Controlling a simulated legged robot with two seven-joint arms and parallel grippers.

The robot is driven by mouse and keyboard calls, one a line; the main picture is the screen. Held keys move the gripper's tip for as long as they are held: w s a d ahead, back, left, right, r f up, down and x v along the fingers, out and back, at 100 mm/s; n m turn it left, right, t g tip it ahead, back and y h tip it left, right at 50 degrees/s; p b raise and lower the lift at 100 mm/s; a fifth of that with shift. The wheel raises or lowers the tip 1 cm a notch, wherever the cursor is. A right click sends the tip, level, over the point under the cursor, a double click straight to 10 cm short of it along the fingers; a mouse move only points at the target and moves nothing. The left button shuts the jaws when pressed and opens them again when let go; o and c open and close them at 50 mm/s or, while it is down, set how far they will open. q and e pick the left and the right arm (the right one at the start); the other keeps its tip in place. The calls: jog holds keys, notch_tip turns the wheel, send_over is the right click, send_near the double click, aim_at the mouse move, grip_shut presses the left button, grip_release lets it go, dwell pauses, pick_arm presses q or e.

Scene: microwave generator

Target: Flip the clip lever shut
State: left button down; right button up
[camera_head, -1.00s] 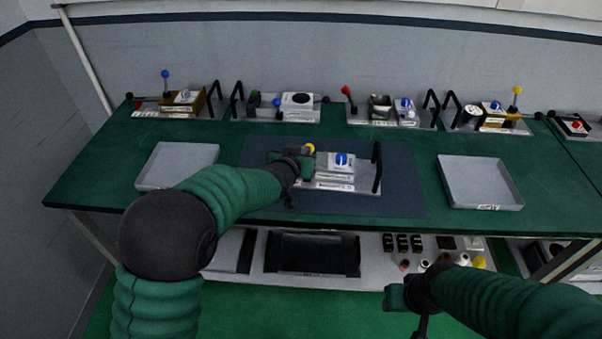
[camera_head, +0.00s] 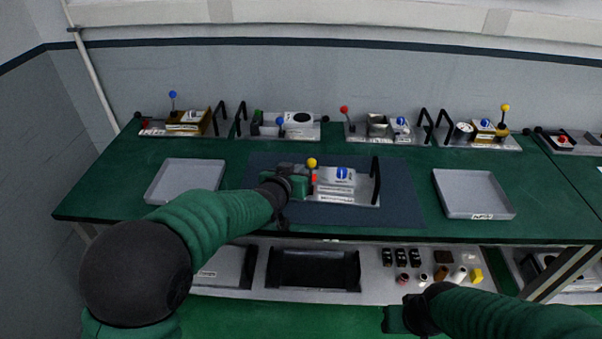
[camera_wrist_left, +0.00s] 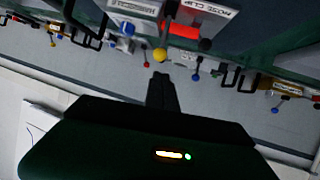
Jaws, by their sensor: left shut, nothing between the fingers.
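The fixture (camera_head: 345,198) lies on the dark mat, a metal plate with a light block and blue knob (camera_head: 342,173). Its lever ends in a yellow ball (camera_head: 312,162), at the plate's left end. A small red part (camera_head: 314,179) shows just below the ball; it shows larger in the left wrist view (camera_wrist_left: 184,31). My left gripper (camera_head: 307,185) is shut and empty at the plate's left end, just below the ball in the picture. In the left wrist view its fingertips (camera_wrist_left: 160,76) point at the yellow ball (camera_wrist_left: 160,55). I cannot tell whether they touch. My right gripper (camera_head: 393,319) is low in front of the table.
Grey trays stand left (camera_head: 185,182) and right (camera_head: 474,194) of the mat (camera_head: 400,205). Several lever fixtures line the table's back edge. A black handle (camera_head: 376,180) rises at the fixture's right end. A lower shelf (camera_head: 375,285) holds small parts and a black tray.

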pick_arm(q)
jog(key=d+v, duration=0.1)
jog(key=v, duration=0.5)
jog(key=s+a+f+g+y, duration=0.1)
jog(key=s+a+f+g, duration=0.2)
jog(key=s, duration=0.6)
jog(key=s+a+f+n+g+y, duration=0.1)
jog(key=s+a+f+g, duration=0.3)
jog(key=s+a+f, duration=0.2)
jog(key=s+a+f+n+g+y, duration=0.1)
jog(key=s+a+f+g, duration=0.2)
jog(key=s, duration=0.8)
notch_tip(320, 180, down, 5)
jog(key=a, duration=0.2)
jog(key=shift+s+a, duration=0.25)
jog(key=shift+s, duration=0.15)
pick_arm(e)
jog(key=shift+w+d+f, duration=0.2)
jog(key=shift+w+f, duration=0.05)
jog(key=shift+w, duration=0.35)
pick_arm(q)
jog(key=shift+d+r, duration=0.15)
jog(key=shift+d, duration=0.05)
pick_arm(e)
jog(key=shift+d, duration=0.15)
pick_arm(q)
jog(key=shift+a, duration=0.1)
pick_arm(e)
jog(key=shift+o, duration=0.2)
